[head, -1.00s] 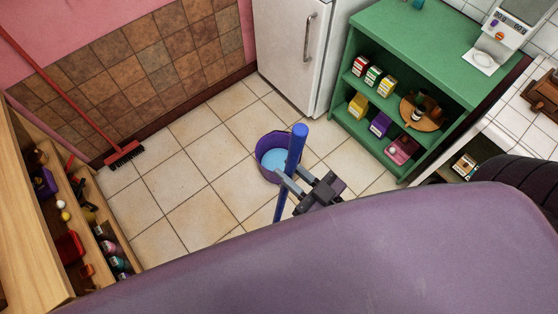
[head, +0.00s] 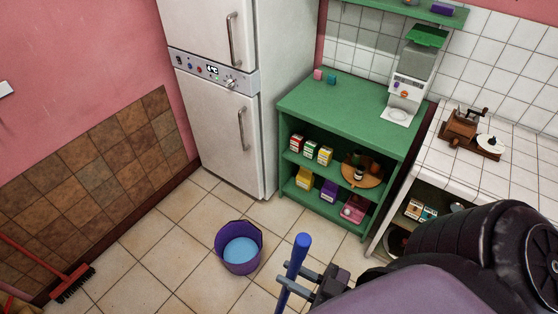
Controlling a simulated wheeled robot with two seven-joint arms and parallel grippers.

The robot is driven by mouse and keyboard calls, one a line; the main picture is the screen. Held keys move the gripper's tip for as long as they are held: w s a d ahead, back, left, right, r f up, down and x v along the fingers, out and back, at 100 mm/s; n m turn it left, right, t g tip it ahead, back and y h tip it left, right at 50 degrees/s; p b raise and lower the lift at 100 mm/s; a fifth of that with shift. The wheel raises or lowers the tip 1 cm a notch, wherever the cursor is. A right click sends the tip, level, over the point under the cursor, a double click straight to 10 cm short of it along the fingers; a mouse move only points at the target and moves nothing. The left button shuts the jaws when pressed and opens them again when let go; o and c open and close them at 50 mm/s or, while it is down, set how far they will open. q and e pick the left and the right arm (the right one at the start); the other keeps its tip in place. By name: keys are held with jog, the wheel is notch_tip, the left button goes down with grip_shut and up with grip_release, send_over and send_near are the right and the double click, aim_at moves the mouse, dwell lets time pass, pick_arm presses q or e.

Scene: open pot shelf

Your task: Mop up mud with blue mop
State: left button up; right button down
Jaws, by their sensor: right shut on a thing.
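The blue mop's handle (head: 299,252) stands tilted at the bottom middle of the head view; its lower end is cut off by the frame. My right gripper (head: 287,278) is shut on the handle a little below its top. A purple bucket (head: 224,259) with light blue water stands on the tiled floor, left of the handle and apart from it in the picture. No mud shows in the head view. My left gripper is not in view.
A white fridge (head: 222,130) stands at the back. A green open shelf (head: 347,108) with boxes is right of it, then a white tiled counter (head: 450,160). A red broom (head: 70,280) is at the lower left. Floor around the bucket is clear.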

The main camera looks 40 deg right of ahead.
jog(key=s+d, duration=0.5)
jog(key=shift+s+d, duration=0.25)
jog(key=shift+d, duration=0.05)
dwell(0.4)
jog(key=shift+f, duration=0.1)
